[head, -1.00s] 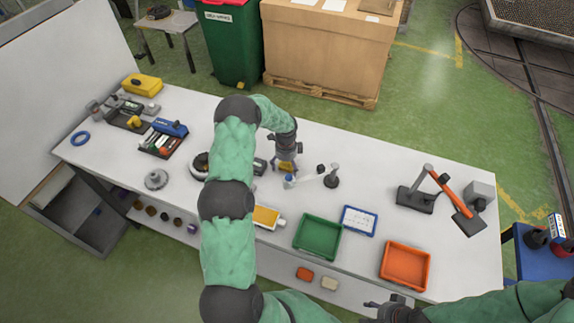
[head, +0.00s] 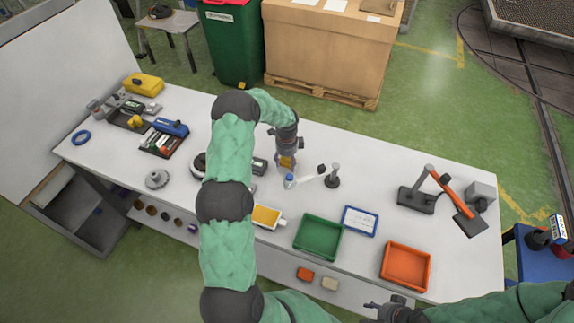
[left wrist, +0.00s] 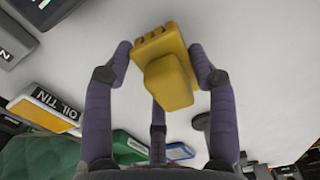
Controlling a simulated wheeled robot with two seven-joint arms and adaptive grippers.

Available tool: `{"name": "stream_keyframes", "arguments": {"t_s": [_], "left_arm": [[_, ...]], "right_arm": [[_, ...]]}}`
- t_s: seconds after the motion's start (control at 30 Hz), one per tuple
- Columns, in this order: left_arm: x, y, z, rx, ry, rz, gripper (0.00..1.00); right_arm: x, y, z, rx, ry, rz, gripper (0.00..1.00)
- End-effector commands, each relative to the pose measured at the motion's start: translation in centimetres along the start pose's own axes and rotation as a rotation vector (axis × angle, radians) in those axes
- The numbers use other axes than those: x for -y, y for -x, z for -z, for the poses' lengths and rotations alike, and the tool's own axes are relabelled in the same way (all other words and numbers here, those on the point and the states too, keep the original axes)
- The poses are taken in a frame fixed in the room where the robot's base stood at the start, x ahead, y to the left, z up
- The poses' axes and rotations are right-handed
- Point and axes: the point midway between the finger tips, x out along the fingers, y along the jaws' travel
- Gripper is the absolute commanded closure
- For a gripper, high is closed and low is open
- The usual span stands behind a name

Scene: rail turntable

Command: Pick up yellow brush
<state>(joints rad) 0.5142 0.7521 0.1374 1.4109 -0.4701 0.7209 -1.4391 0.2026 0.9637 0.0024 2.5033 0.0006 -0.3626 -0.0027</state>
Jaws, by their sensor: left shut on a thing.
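The yellow brush (head: 287,161) is in my left gripper (head: 286,165), above the white workbench toward its back edge. In the left wrist view the brush (left wrist: 166,68) is a yellow block with a row of bumps on one end. The fingers of my left gripper (left wrist: 163,75) are closed around it from the sides, and bare bench top shows behind it. My right gripper (head: 380,307) is at the bottom of the head view, in front of the bench and far from the brush; its fingers are too small to read.
Near the held brush stand a small blue-capped bottle (head: 290,180) and a dark-based stand (head: 333,176). An oil tin (head: 267,217), a green tray (head: 318,237), a blue-framed card (head: 360,221) and an orange tray (head: 405,266) lie along the front. The back middle of the bench is clear.

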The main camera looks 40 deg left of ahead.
Motion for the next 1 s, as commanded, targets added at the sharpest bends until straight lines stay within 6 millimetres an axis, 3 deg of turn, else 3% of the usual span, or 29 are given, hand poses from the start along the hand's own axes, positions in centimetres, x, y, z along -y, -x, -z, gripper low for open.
{"name": "stream_keyframes", "arguments": {"t_s": [0.4,0.7,1.0], "left_arm": [[-5.8,6.9,-0.9,0.000,0.001,0.002,0.81],[-10.7,9.0,-1.6,0.000,0.001,0.001,0.81],[-13.4,10.1,-1.9,0.000,0.000,0.001,0.81]], "right_arm": [[0.0,0.0,0.0,0.000,0.000,0.000,0.51],[-0.1,-0.1,0.0,0.000,0.000,0.000,0.51],[-0.1,-0.2,0.0,0.000,0.000,0.000,0.51]]}}
